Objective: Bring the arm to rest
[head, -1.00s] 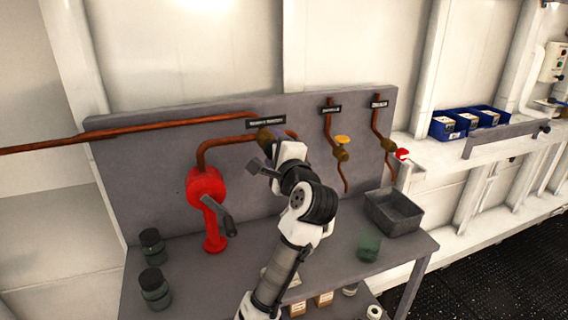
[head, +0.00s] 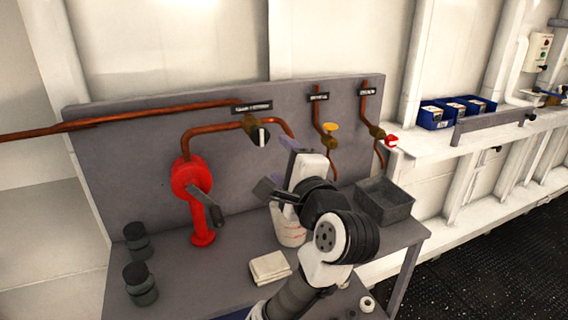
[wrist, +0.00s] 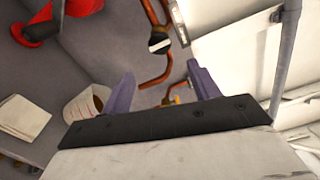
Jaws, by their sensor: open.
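My arm reaches in from the bottom of the head view, bent over the grey bench (head: 215,285). My gripper (head: 277,172) is in front of the pipe panel and above the bench. In the wrist view my gripper (wrist: 160,84) shows two purple fingers spread apart, with nothing held between them. A black-and-white valve handle (head: 261,136) on the copper pipe is beyond the fingers, and it also shows in the wrist view (wrist: 159,43). My gripper appears apart from it.
A red hand pump (head: 192,185) stands left of my gripper. A white container (head: 289,228), partly hidden by my arm, and a folded cloth (head: 270,267) are on the bench. A grey tray (head: 384,203) is at right, dark jars (head: 140,283) at left. Yellow (head: 331,127) and red (head: 391,141) valve handles are behind.

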